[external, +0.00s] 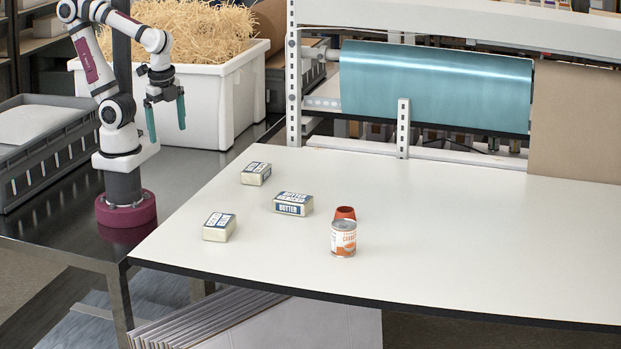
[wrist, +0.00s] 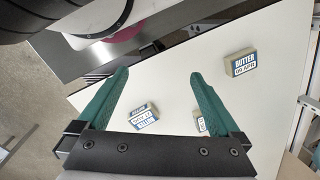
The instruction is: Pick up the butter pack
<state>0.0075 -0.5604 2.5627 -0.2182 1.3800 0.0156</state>
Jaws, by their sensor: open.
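Three small cream packs with blue-and-white labels lie apart on the white table. The middle one, a butter pack (external: 293,204), reads "BUTTER". Another pack (external: 256,174) lies behind it to the left, and a third pack (external: 219,227) lies in front to the left; their labels are hard to read. In the wrist view one pack (wrist: 241,66) reads "BUTTER", another (wrist: 143,117) shows between the fingers, and a third (wrist: 200,124) is partly hidden by the right finger. I cannot match these surely between views. My gripper (external: 167,115) is open and empty, high left of the table.
A can with an orange-and-white label (external: 344,239) stands right of the packs, with a red cup-like object (external: 345,213) close behind it. A straw-filled white bin (external: 200,105) and a grey crate (external: 45,145) flank my arm. The table's right side is clear; a teal roll (external: 435,85) stands behind.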

